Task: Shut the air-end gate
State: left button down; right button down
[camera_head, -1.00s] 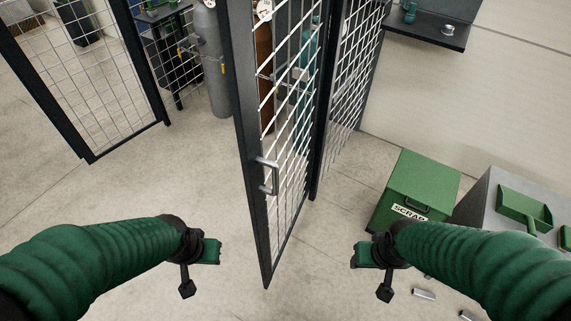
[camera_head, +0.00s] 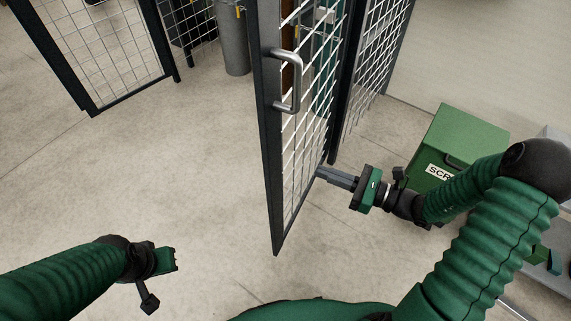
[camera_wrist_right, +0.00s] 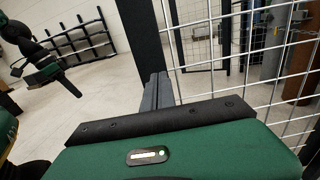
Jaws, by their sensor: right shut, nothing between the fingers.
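The gate (camera_head: 270,150) is a dark-framed panel of white wire mesh, standing open and seen at a steep angle. Its grey handle (camera_head: 287,82) is on the face near the free edge. My right gripper (camera_head: 322,174) is shut and empty, its fingers pointing at the right side of the gate's mesh. In the right wrist view the fingertips (camera_wrist_right: 157,82) lie against the dark gate post (camera_wrist_right: 143,40) in the picture; I cannot tell whether they touch. My left gripper (camera_head: 170,258) is low at the left, away from the gate; its fingers are not clear.
A second mesh panel (camera_head: 95,60) stands at the left. A grey cylinder (camera_head: 235,45) stands at the back. A green scrap bin (camera_head: 460,135) is right of the gate, close behind my right arm. The floor (camera_head: 180,160) left of the gate is clear.

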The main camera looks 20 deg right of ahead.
aim_at(279, 157)
jog(key=b+x, duration=0.2)
jog(key=x, duration=0.7)
jog(key=shift+w+a+b, duration=0.1)
jog(key=shift+a+b, duration=0.3)
jog(key=shift+w+a, duration=0.1)
jog(key=shift+w, duration=0.05)
jog(key=shift+d, duration=0.2)
